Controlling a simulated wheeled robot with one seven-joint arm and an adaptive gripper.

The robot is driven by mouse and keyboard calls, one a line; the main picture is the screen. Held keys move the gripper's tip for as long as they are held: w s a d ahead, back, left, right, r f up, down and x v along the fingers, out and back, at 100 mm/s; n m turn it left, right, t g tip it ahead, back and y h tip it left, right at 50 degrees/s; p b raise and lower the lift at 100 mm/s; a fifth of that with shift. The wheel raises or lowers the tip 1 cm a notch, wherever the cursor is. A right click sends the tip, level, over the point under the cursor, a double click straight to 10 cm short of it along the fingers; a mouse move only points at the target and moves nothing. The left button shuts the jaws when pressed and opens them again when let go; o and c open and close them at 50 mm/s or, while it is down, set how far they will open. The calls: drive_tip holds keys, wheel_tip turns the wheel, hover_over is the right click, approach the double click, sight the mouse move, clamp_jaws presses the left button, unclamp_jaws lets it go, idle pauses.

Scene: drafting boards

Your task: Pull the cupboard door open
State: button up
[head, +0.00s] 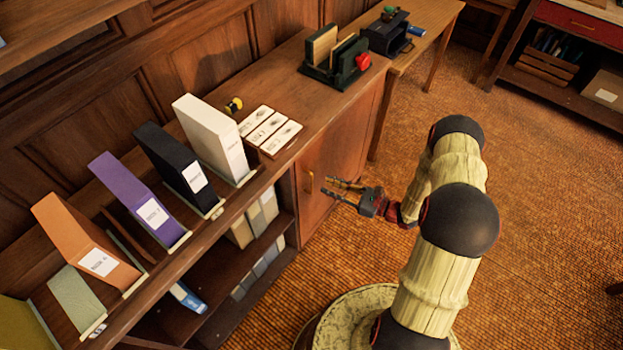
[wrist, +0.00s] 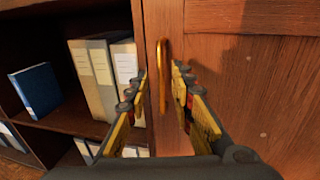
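The cupboard door (head: 340,151) is a brown wooden panel at the right end of the low cabinet, and it looks shut. A vertical brass handle (head: 309,181) is on its left side. In the wrist view the handle (wrist: 163,75) stands between the two fingers, near the left edge of the door (wrist: 250,75). My gripper (head: 343,190) is open in front of the door, its fingers pointing at the handle. In the wrist view my gripper (wrist: 160,100) has its fingers apart, one on each side of the handle, with no clear contact.
Open shelves with binders (wrist: 92,75) and a blue book (wrist: 36,89) lie left of the door. The orange carpet (head: 540,200) is clear to the right.

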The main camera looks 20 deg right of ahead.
drive_tip(key=b, duration=0.2)
hover_over(311, 193)
drive_tip(key=shift+w+d+f, duration=0.1)
drive_tip(key=shift+w+d, duration=0.1)
drive_tip(key=shift+w, duration=0.1)
drive_tip(key=c, duration=0.3)
clamp_jaws()
idle(0.5)
